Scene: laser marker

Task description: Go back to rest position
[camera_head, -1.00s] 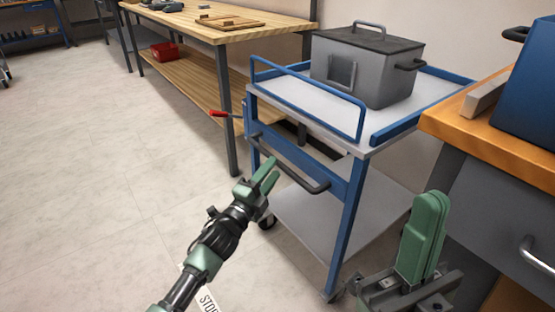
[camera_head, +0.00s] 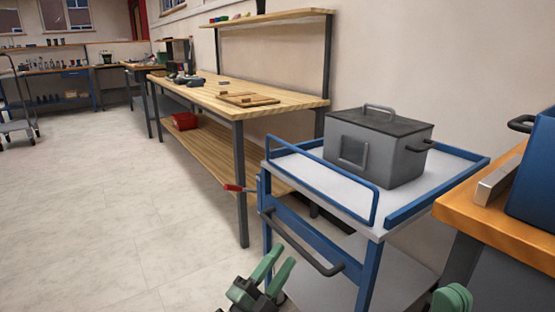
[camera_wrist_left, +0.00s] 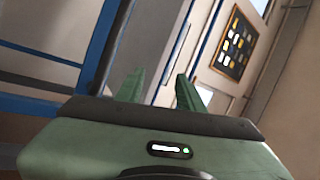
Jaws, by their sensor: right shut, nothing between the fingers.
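My left gripper (camera_head: 278,260) is at the bottom of the head view, in front of the blue cart's dark push handle (camera_head: 300,248). Its two green fingers stand apart with nothing between them. The left wrist view shows the same empty gap between the fingers (camera_wrist_left: 160,82). My right gripper (camera_head: 452,299) shows only as a rounded green tip at the bottom right edge of the head view. Its fingers are together and hold nothing visible; the rest of it is out of frame.
A grey lidded box (camera_head: 375,146) stands on the blue cart (camera_head: 310,178). An orange-topped bench (camera_head: 480,205) with a blue case (camera_head: 533,175) is close at the right. A wooden workbench (camera_head: 290,98) stands behind. The floor at left (camera_head: 110,200) is clear.

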